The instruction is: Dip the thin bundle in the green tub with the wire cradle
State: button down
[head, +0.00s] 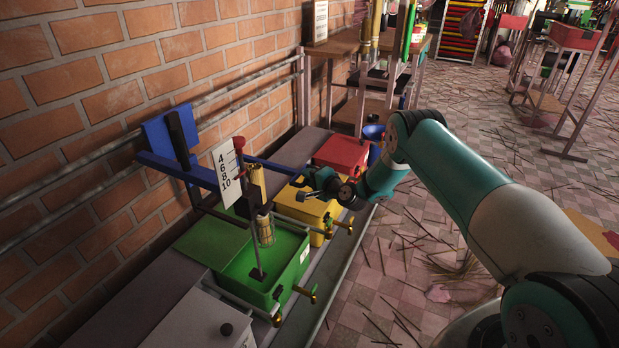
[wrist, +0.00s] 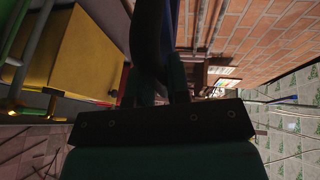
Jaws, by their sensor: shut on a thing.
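The green tub (head: 262,272) stands by the brick wall in the head view. A wire cradle (head: 265,230) holding a pale yellow bundle hangs upright over it, its lower end close to the tub's dark opening; I cannot tell if it touches liquid. A blue lever (head: 278,168) runs from a blue wall bracket (head: 163,140) to my gripper (head: 318,183). My gripper is shut on the lever's end, above the yellow tub. In the wrist view a dark blue bar (wrist: 150,45) passes between the jaws. A white scale card (head: 227,172) marked 4, 6, 8, 10 stands beside the lever.
A yellow tub (head: 303,210) and a red tub (head: 342,153) stand in line behind the green one. Brass taps (head: 306,293) stick out from the tubs' fronts. A grey box (head: 210,325) is nearest. Sticks litter the tiled floor (head: 400,270) at right.

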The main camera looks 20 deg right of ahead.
notch_tip(320, 180, down, 20)
jog(key=b, duration=1.5)
jog(key=shift+r, duration=0.15)
jog(key=shift+s, duration=0.1)
jog(key=c, duration=1.1)
grip_release()
jog(key=p+v, duration=0.8)
jog(key=v, duration=0.9)
jog(key=shift+s, duration=0.2)
